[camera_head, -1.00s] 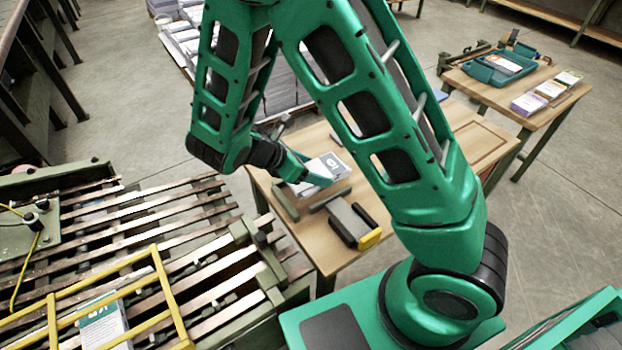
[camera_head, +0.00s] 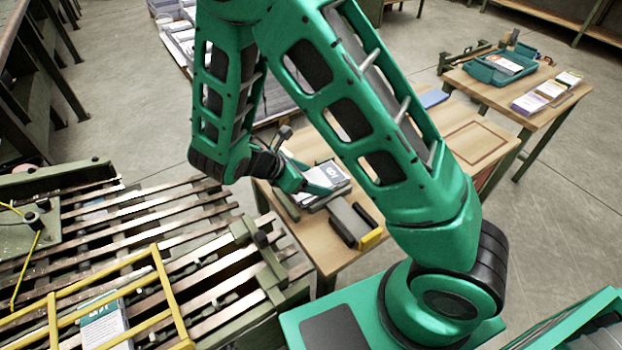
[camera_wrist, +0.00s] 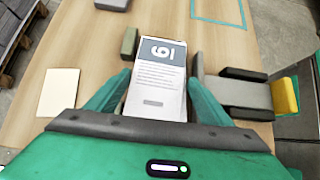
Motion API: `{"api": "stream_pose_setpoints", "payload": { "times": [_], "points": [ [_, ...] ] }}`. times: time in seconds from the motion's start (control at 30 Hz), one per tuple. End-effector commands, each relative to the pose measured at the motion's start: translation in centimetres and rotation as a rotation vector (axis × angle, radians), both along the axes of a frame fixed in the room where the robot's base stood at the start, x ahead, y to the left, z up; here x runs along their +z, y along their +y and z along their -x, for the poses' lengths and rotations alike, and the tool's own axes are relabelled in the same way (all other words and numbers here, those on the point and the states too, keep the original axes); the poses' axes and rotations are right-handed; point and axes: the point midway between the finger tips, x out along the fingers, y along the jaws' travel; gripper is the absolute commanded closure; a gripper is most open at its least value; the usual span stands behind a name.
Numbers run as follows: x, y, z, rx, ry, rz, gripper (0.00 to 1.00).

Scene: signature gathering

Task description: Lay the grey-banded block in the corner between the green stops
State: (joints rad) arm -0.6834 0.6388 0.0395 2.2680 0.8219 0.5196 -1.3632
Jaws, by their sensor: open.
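The grey-banded block (camera_head: 329,173) is a stack of white printed pages, lying face up on the wooden table. Its grey band with a number shows at its far end in the wrist view (camera_wrist: 162,52). One green stop (camera_head: 285,206) lies at the block's lower-left end in the head view. Another green stop (camera_wrist: 130,43) stands close along the block's left side in the wrist view; I cannot tell whether they touch. My gripper (camera_wrist: 160,80) is open, with one finger on each side of the block. The block's near end is hidden by the gripper.
A grey pusher (camera_wrist: 236,93) with dark rails and a yellow end (camera_wrist: 285,98) sits right of the block. A cream sheet (camera_wrist: 60,92) lies at left. A slatted conveyor (camera_head: 150,235) with a yellow frame is beside the table. A second table (camera_head: 560,100) stands at right.

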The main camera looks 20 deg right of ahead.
Motion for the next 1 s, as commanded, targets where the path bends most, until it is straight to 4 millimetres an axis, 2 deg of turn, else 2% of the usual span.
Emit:
{"api": "stream_pose_setpoints", "payload": {
  "times": [0.4,0.53,0.77,1.0],
  "points": [
    [5.5,5.5,1.0,0.003,-0.004,-0.004,0.26],
    [6.8,6.8,1.3,0.002,-0.003,-0.003,0.26],
    [7.9,7.8,1.5,0.002,0.0,-0.001,0.26],
    [8.2,7.3,1.5,-0.021,-0.009,-0.01,0.26]
  ]
}}
